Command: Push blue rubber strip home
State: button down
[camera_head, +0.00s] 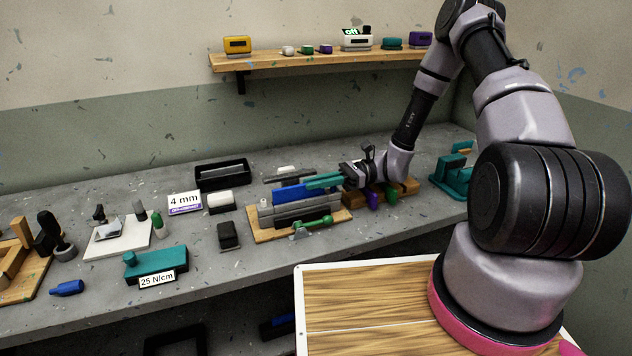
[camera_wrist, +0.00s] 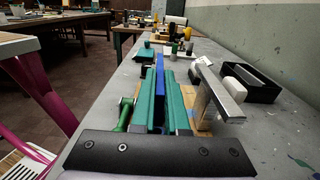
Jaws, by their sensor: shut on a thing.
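The blue rubber strip (camera_head: 290,194) lies along the top of a long grey fixture (camera_head: 290,213) on a wooden board. In the wrist view the strip (camera_wrist: 160,72) runs away from me, standing on edge between my two teal fingers. My gripper (camera_head: 312,184) reaches in from the right, shut on the right part of the strip. In the wrist view my gripper's fingers (camera_wrist: 160,88) lie along both sides of it. A green lever (camera_head: 315,223) is on the fixture's front. The fingers hide the strip's right end and how deep it sits.
A grey bar-shaped tool (camera_head: 288,177) and a black tray (camera_head: 222,175) lie behind. A black block (camera_head: 229,235) and a teal block with a "25 N/cm" label (camera_head: 158,263) stand to the left. A wooden block with coloured handles (camera_head: 398,190) is below my wrist.

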jog(key=shift+s+f, duration=0.25)
jog(key=shift+f, duration=0.65)
jog(key=c, duration=0.8)
grip_release()
jog(key=shift+c, duration=0.2)
jog(key=shift+d, duration=0.1)
jog(key=r, duration=1)
jog(key=shift+w+r, duration=0.2)
jog(key=shift+r, duration=0.2)
jog(key=s+d+r+n+t+h, duration=0.5)
jog(key=d+r, duration=0.4)
jog(key=r, duration=0.3)
jog(key=s+d+r+n+t+h, duration=0.5)
jog(key=s+d+r+t+h, duration=0.2)
jog(key=r, duration=0.5)
jog(key=s+d+h, duration=0.1)
jog(key=d+h, duration=0.1)
jog(key=h, duration=0.1)
jog(key=shift+s+d+r+n, duration=0.2)
jog(key=shift+r+n, duration=0.1)
jog(key=shift+r, duration=0.1)
